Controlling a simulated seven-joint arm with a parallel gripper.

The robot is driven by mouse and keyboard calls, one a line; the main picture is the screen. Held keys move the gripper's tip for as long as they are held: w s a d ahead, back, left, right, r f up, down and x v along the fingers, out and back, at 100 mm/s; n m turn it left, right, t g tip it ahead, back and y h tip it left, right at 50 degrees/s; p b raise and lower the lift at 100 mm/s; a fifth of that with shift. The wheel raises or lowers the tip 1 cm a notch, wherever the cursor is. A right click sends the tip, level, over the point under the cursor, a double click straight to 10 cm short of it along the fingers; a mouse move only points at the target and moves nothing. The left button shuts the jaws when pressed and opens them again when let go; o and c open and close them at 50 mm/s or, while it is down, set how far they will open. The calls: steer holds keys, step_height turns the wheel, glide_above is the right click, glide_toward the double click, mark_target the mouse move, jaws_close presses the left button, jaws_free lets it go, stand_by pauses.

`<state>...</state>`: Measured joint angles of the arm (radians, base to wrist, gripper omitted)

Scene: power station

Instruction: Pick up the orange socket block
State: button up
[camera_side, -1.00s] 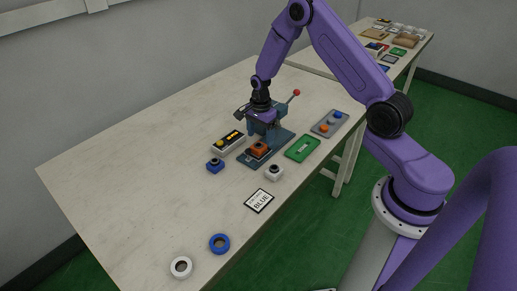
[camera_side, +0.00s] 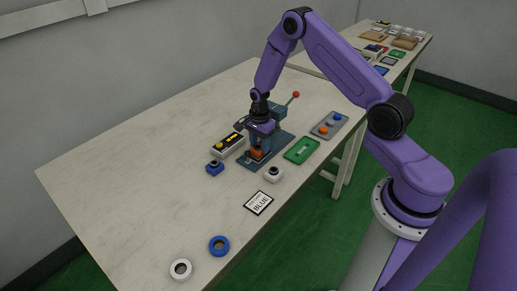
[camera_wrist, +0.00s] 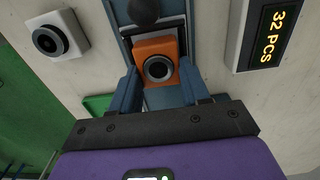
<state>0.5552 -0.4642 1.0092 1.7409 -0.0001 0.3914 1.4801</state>
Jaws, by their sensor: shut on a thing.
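The orange socket block (camera_side: 256,154) sits at the front of the blue-grey press (camera_side: 279,112), over its base plate. In the wrist view the orange block (camera_wrist: 150,44) has a dark round socket with a metal-looking ring on top. My gripper (camera_side: 257,147) is down at the block from above. In the wrist view my gripper (camera_wrist: 160,74) has one finger on each side of the block, shut on it. The fingers hide parts of its sides. I cannot tell whether the block is clear of the plate.
A counter box (camera_side: 227,143) reading 32 PCS, a blue block (camera_side: 215,167), a white block (camera_side: 273,174) and a green tray (camera_side: 302,150) stand close around. A grey tray (camera_side: 323,130), a BLUE card (camera_side: 259,202) and two rings lie further off. The table's left is clear.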

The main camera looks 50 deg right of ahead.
steer(key=shift+r, duration=0.15)
steer(key=shift+r, duration=0.65)
steer(key=s+a+r, duration=0.3)
steer(key=s+r, duration=0.8)
steer(key=s, duration=0.3)
steer(key=s+d, duration=0.9)
steer(key=w+d+f, duration=0.2)
steer(key=w+f, duration=0.1)
steer(key=w+d+f, duration=0.2)
steer(key=w+f, duration=0.1)
steer(key=w, duration=0.1)
steer(key=w+d+f, duration=0.2)
steer(key=w+f, duration=0.1)
steer(key=w, duration=0.1)
steer(key=shift+w+d+f, duration=0.4)
steer(key=shift+w+f, duration=0.2)
steer(key=shift+f, duration=1.7)
